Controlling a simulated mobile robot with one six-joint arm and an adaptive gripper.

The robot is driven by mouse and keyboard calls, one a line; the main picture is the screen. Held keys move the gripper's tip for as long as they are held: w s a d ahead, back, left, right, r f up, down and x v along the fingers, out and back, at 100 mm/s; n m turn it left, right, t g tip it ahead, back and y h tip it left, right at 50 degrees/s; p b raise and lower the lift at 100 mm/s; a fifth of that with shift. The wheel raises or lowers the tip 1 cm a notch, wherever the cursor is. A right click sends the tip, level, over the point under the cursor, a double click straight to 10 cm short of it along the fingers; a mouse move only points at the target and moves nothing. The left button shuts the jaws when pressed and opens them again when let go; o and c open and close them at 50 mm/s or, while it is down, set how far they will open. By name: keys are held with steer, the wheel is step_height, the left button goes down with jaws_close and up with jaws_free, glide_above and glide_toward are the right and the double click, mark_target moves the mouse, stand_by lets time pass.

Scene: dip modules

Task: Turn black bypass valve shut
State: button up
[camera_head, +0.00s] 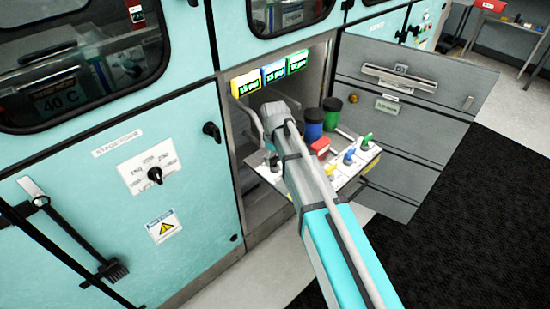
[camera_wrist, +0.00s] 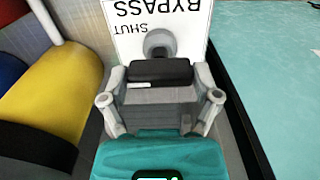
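The black bypass valve handle (camera_wrist: 160,72) is a short bar in the wrist view, in front of a round grey hub. It lies crosswise in the picture, with a small white mark near its left end. A white label (camera_wrist: 185,22) behind it reads BYPASS and SHUT, upside down. My gripper (camera_wrist: 160,82) has its fingers spread, one at each end of the bar. I cannot tell whether they touch it. In the head view my arm reaches to the pulled-out valve panel (camera_head: 352,176), and my fingertips and the bypass handle cannot be made out clearly.
Yellow (camera_head: 329,169), blue (camera_head: 349,156) and green (camera_head: 366,141) valves stand on the panel. Capped canisters (camera_head: 313,125) stand behind it. Three lit displays (camera_head: 273,72) hang above. An open grey door (camera_head: 405,110) is at the right. A yellow canister (camera_wrist: 55,90) is close left in the wrist view.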

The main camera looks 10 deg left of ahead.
steer(key=shift+o, duration=1.3)
steer(key=shift+n, duration=0.5)
